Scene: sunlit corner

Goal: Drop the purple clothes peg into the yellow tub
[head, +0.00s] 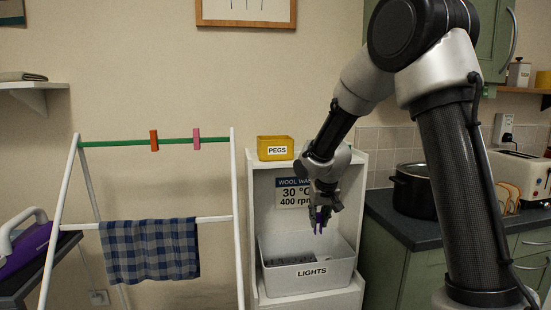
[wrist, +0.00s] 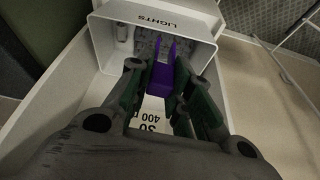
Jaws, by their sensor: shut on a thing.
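The purple clothes peg (head: 319,220) is held between the fingers of my gripper (head: 322,212). In the wrist view the peg (wrist: 161,76) sits between the two fingers, its prongs pointing away from my wrist. My gripper is shut on it, in front of the white shelf unit and above the opening of the white tub labelled LIGHTS. The yellow tub labelled PEGS (head: 275,148) stands on top of the shelf unit, up and to the left of my gripper. Its inside is hidden from the head view.
The white LIGHTS tub (head: 306,279) holds greyish things and stands low in the shelf unit (head: 254,220). A drying rack (head: 236,180) with a checked cloth, an orange peg (head: 154,141) and a pink peg (head: 196,139) stands left. A black pot (head: 412,192) sits on the right counter.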

